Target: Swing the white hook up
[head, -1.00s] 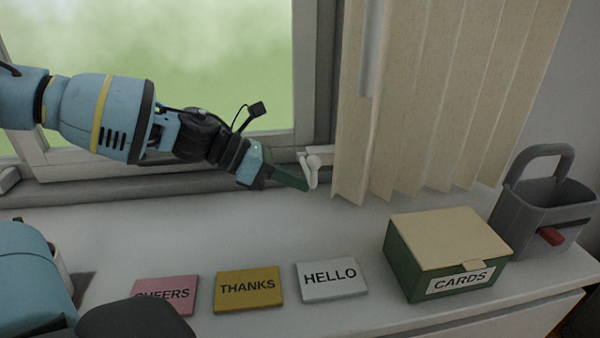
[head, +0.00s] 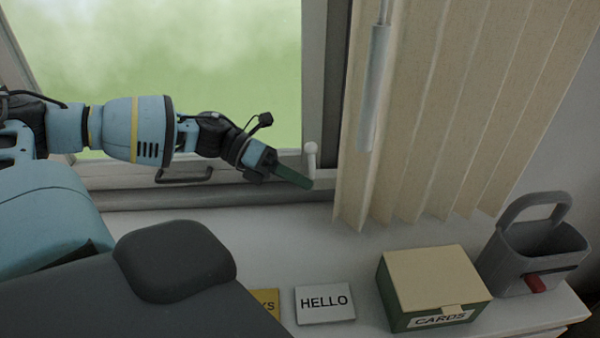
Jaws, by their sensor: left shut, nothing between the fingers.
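The white hook (head: 311,158) is on the window frame's lower right, beside the curtain. It stands upright, with its rounded knob at the top and its stem running down. My left gripper (head: 308,184) comes in from the left with its green fingers closed and empty. Its fingertips are at the hook's lower end and cover part of its base. I cannot tell whether they touch it. My right gripper is out of view.
Beige pleated curtain (head: 430,110) hangs right of the hook, with a grey rod before it. On the sill are a green CARDS box (head: 432,280), a grey caddy (head: 535,250), a HELLO card (head: 325,304) and a partly hidden yellow card (head: 268,302).

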